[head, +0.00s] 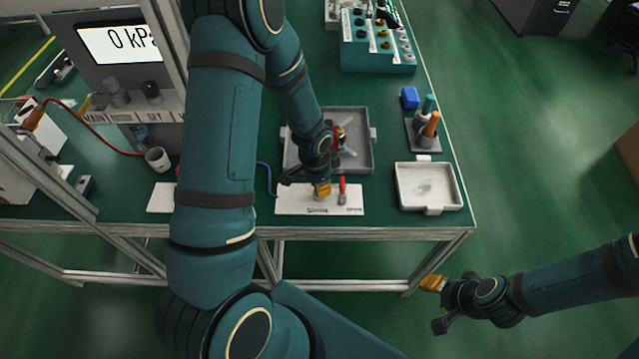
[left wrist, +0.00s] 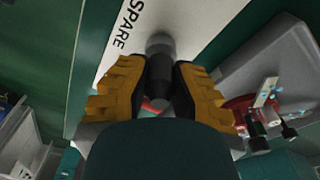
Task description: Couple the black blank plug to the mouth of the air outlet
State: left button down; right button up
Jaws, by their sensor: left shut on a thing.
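My left gripper (head: 322,190) is low over the white mat (head: 292,200) near the table's front edge. In the left wrist view its yellow fingers with dark pads (left wrist: 160,88) are shut on a dark cylindrical piece, which looks like the black blank plug (left wrist: 160,48). The mat marked SPARE (left wrist: 138,18) is just beyond the plug; I cannot tell whether they touch. The plug is hidden in the head view. I cannot make out the air outlet's mouth for certain. My right gripper (head: 434,303) hangs off the table at the lower right, its opening unclear.
A red-tipped piece (head: 342,188) lies on the mat beside my left gripper. A grey tray (head: 365,155) is behind, a pale tray (head: 430,204) to the right. A 0 kPa display (head: 122,43) stands above a labelled shelf (head: 130,108).

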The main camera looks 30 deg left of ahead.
pick_arm(q)
jog(key=shift+f+b, duration=0.4)
jog(key=shift+f, duration=0.15)
jog(key=c, duration=0.9)
grip_release()
jog(key=shift+r, duration=0.1)
jog(key=r, duration=1.2)
jog(key=shift+s+a, duration=0.25)
jog(key=shift+s, duration=0.15)
